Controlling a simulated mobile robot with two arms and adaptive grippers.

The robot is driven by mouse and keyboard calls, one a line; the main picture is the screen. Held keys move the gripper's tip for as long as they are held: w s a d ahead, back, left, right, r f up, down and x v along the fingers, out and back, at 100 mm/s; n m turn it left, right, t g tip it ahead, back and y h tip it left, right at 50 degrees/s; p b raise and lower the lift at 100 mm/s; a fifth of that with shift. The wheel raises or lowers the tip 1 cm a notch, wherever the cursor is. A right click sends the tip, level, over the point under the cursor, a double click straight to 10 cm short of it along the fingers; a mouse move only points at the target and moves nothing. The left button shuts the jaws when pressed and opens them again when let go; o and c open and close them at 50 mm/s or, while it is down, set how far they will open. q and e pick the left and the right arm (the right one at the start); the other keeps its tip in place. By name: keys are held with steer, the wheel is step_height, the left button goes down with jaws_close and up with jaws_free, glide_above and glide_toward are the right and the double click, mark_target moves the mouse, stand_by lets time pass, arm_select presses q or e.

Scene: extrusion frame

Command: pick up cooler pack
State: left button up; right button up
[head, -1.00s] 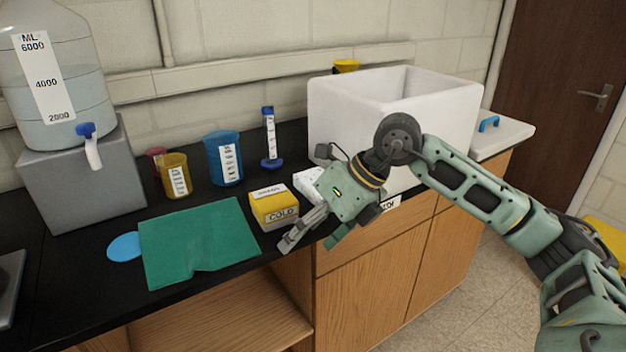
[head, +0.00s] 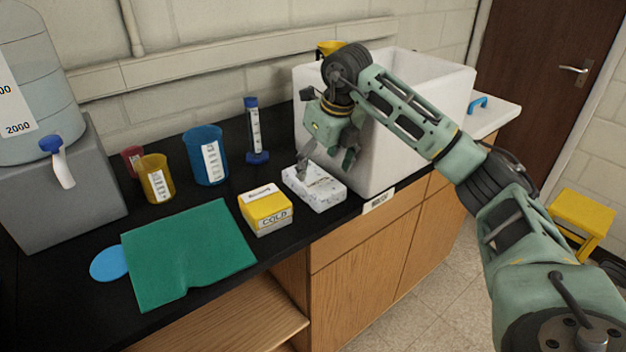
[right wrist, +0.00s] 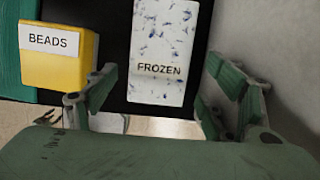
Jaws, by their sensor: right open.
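A white, blue-speckled pack (head: 322,192), which looks like the cooler pack, lies flat on the black counter in front of the white tub. In the right wrist view the pack (right wrist: 160,35) reads FROZEN and lies between and beyond the fingers. My right gripper (head: 326,163) is open and empty, pointing down above the pack's far side. In the wrist view its fingers (right wrist: 162,72) are spread to either side. I cannot tell whether a finger touches the pack. My left gripper is not in view.
A yellow and white box (head: 265,213) marked COLD stands left of the pack; its top reads BEADS in the wrist view (right wrist: 58,55). The white tub (head: 435,85) rises close behind. A green mat (head: 190,255), beakers and a blue-capped cylinder (head: 254,130) stand further left.

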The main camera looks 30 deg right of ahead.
mark_target(313, 179)
steer(key=shift+w+r, duration=0.1)
steer(key=shift+w, duration=0.3)
steer(key=p+x, duration=0.1)
steer(key=x, duration=0.4)
steer(key=shift+w+r, duration=0.1)
steer(key=shift+w, duration=0.05)
steer(key=shift+f, duration=0.25)
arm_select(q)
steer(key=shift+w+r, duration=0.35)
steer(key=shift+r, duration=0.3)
arm_select(e)
steer(key=shift+c, duration=0.2)
steer(key=c, duration=1.1)
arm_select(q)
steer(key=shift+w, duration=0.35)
arm_select(e)
steer(key=shift+r, duration=0.1)
steer(key=shift+c, duration=0.4)
steer(key=shift+w+r, duration=0.1)
